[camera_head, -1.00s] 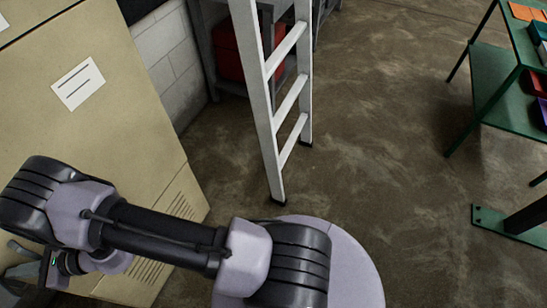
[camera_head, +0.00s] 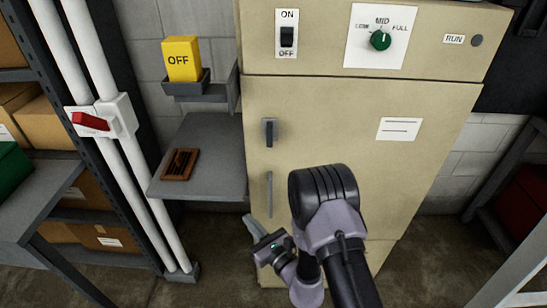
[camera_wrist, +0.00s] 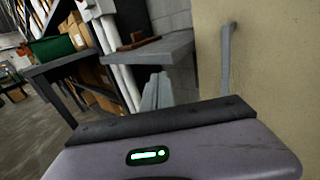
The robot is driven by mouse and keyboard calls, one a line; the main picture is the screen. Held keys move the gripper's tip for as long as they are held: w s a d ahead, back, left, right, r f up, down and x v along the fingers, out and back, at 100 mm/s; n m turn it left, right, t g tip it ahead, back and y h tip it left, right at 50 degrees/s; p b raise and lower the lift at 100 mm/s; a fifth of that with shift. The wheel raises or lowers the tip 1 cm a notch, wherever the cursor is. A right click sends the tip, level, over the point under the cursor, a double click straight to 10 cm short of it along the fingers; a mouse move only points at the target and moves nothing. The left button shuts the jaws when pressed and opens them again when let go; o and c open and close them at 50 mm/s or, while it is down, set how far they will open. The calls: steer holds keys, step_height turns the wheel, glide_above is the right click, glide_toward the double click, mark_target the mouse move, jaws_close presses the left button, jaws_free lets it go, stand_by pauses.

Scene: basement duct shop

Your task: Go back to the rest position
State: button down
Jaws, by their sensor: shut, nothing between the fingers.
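My gripper (camera_head: 252,225) is in front of the lower part of a beige cabinet (camera_head: 350,130), left of my arm's dark, rounded joint. In the wrist view my gripper's grey fingers (camera_wrist: 157,90) are together with nothing between them. The cabinet's beige face (camera_wrist: 262,60) fills the right of that view, with a grey bar handle (camera_wrist: 227,55) upright on it. In the head view, a handle (camera_head: 269,195) shows just above my gripper. I cannot tell whether my fingers touch the cabinet.
A grey shelf (camera_head: 215,140) with a brown slotted block (camera_head: 181,164) stands left of the cabinet, below a yellow OFF block (camera_head: 182,58). White pipes (camera_head: 130,175) carry a red switch (camera_head: 90,121). Part of a ladder (camera_head: 520,275) is at lower right.

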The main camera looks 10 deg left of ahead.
steer(key=s+a+r+n+g+y, duration=0.1)
steer(key=a+r+n+g+y, duration=0.15)
steer(key=r, duration=0.35)
steer(key=s+a+r+n+g+y, duration=0.2)
steer(key=r+n, duration=0.1)
steer(key=r, duration=0.3)
steer(key=s+r+n+g, duration=0.9)
steer(key=s+r, duration=0.2)
steer(key=s, duration=0.1)
steer(key=s+d+n+h, duration=0.6)
steer(key=s+d+h, duration=0.1)
steer(key=s+d, duration=0.3)
steer(key=d+r+n+t+h, duration=0.2)
steer(key=d+t+h, duration=0.4)
steer(key=d, duration=1.1)
steer(key=shift+r+h, duration=0.3)
steer(key=shift+h, duration=0.75)
steer(key=shift+n, duration=0.25)
